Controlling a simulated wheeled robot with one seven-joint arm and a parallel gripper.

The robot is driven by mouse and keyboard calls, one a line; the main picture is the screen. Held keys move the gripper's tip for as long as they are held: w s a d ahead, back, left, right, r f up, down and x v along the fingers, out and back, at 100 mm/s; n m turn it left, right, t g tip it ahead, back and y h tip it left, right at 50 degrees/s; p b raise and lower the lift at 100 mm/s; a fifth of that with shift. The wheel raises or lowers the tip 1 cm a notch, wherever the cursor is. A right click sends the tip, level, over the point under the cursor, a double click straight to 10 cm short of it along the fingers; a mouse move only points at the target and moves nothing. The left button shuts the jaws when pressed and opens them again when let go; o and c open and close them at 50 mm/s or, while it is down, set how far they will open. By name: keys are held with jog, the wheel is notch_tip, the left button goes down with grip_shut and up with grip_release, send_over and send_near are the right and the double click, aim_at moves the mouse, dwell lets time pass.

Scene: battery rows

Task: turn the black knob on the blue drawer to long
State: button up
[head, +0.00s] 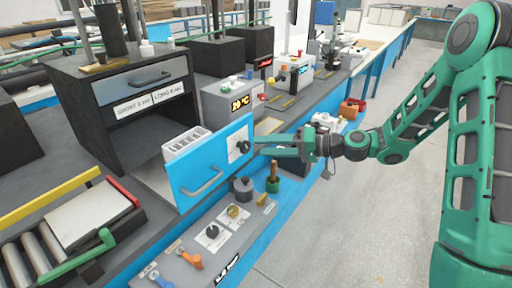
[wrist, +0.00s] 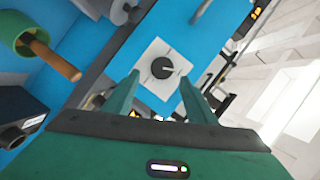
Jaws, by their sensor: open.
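The black knob (wrist: 163,68) sits on a white square plate (wrist: 150,84) on the blue drawer front, and its white pointer line faces right in the wrist view. In the head view the blue drawer (head: 211,167) stands pulled out, and the knob (head: 243,147) shows at its right end beside my gripper (head: 256,146). In the wrist view my gripper (wrist: 157,88) is open, with its two green fingers either side of the knob and apart from it. The lettering on the plate is too small to read.
A grey control box (head: 215,243) with knobs and levers stands in front of the drawer. A green cup with a wooden handle (head: 272,180) is close below my gripper. A dark cabinet (head: 125,110) stands behind. Floor at the right is clear.

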jog(key=v, duration=0.6)
jog(key=shift+o, duration=0.2)
jog(key=shift+f, duration=0.15)
jog(key=m+t+y, duration=0.3)
jog(key=m+t, duration=0.1)
jog(key=m, duration=1.2)
send_near(248, 149)
jog(key=f, duration=0.1)
jog(key=s+f, duration=0.1)
jog(key=f, duration=0.1)
jog(key=s+f, duration=0.1)
jog(key=f, duration=0.1)
jog(key=shift+s+a+f, duration=0.15)
jog(key=shift+a+f, duration=0.05)
jog(key=shift+a, duration=0.2)
jog(key=m, duration=0.2)
jog(key=shift+s+a+r+m+t, duration=0.1)
jog(key=shift+s+m+t, duration=0.05)
jog(key=shift+m+t, duration=0.2)
jog(key=w+a+r+m+t, duration=0.1)
jog(key=w+a+r+m, duration=0.1)
jog(key=m, duration=0.1)
jog(key=w+a+r+m+t, duration=0.2)
jog(key=m, duration=0.1)
jog(key=w+a+r+m+t, duration=0.1)
jog(key=w+a+r+m, duration=0.1)
jog(key=a+m, duration=0.1)
jog(key=shift+r, duration=0.25)
